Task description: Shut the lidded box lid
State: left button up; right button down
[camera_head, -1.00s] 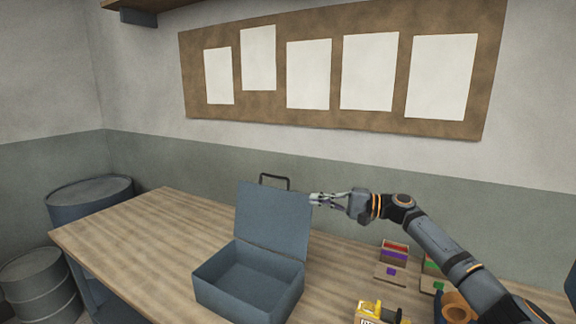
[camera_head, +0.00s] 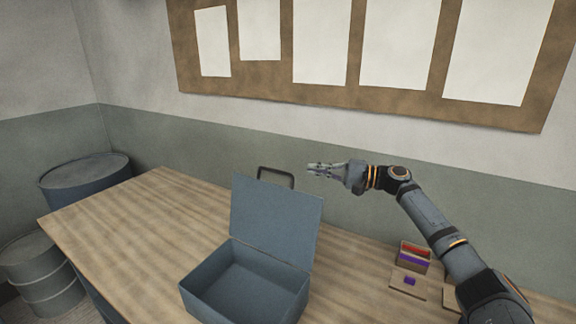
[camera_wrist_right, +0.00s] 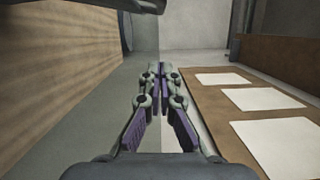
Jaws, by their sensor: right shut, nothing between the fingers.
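The lidded box (camera_head: 245,285) is blue-grey and stands on the wooden table with its lid (camera_head: 273,222) raised, leaning slightly back. The inside of the box looks empty. A dark handle (camera_head: 276,172) sticks up at the lid's top edge. My right gripper (camera_head: 314,170) is shut and empty, just right of the handle and above the lid's top right corner in the picture. It looks apart from both, though the depth is hard to judge. In the right wrist view its fingers (camera_wrist_right: 160,75) meet with nothing between them. My left gripper is not in view.
The wooden table (camera_head: 150,225) is clear left of the box. A small box with red and purple items (camera_head: 414,255) and a small tray (camera_head: 408,281) lie to the right. Blue-grey drums (camera_head: 85,180) stand past the left edge. A pinboard (camera_head: 350,105) hangs behind.

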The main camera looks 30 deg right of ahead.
jog(key=w+a+p, duration=0.3)
jog(key=a+p, duration=0.2)
jog(key=a, duration=0.3)
